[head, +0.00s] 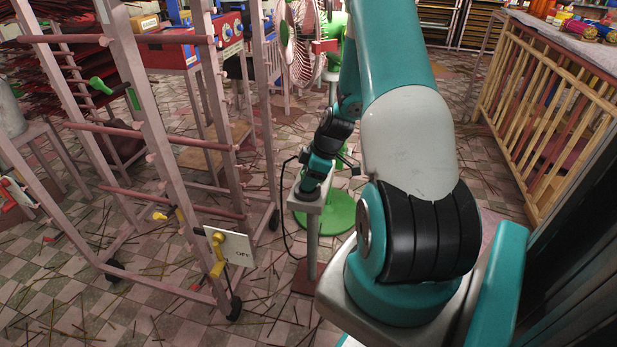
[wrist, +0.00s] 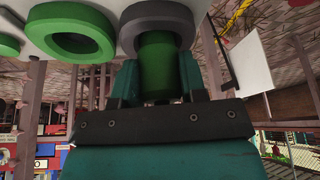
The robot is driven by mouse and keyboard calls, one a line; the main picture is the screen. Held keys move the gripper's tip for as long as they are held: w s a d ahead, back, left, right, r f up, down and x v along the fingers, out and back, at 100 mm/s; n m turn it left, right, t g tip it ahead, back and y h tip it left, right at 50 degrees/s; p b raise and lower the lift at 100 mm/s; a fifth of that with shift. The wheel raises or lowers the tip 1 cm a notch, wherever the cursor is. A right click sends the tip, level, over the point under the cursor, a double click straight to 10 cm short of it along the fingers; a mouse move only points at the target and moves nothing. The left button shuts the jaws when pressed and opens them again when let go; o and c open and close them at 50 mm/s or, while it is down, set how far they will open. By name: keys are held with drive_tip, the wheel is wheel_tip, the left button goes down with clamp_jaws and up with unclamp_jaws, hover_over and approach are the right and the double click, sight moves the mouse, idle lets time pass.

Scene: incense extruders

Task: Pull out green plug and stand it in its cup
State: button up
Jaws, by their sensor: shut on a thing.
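In the wrist view my gripper (wrist: 158,76) is shut on the green plug (wrist: 160,66), a short green cylinder between the teal fingers. The plug's far end meets the opening of a dark grey ring (wrist: 128,27); I cannot tell how deep it sits. Beside that ring, to the left, is a green ring-shaped cup (wrist: 72,44), which looks empty. In the head view my gripper (head: 309,187) points down at the top of a narrow grey stand (head: 312,235). The plug is hidden there behind the gripper.
A green fan (head: 303,45) is behind. Another green round piece (wrist: 8,46) shows at the wrist view's left edge.

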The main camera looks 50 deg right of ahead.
drive_tip(key=shift+f, duration=0.3)
drive_tip(key=o, duration=1)
drive_tip(key=p+v, duration=0.3)
drive_tip(key=v, duration=1.4)
drive_tip(key=shift+d+r, duration=0.15)
drive_tip(key=shift+r, duration=0.05)
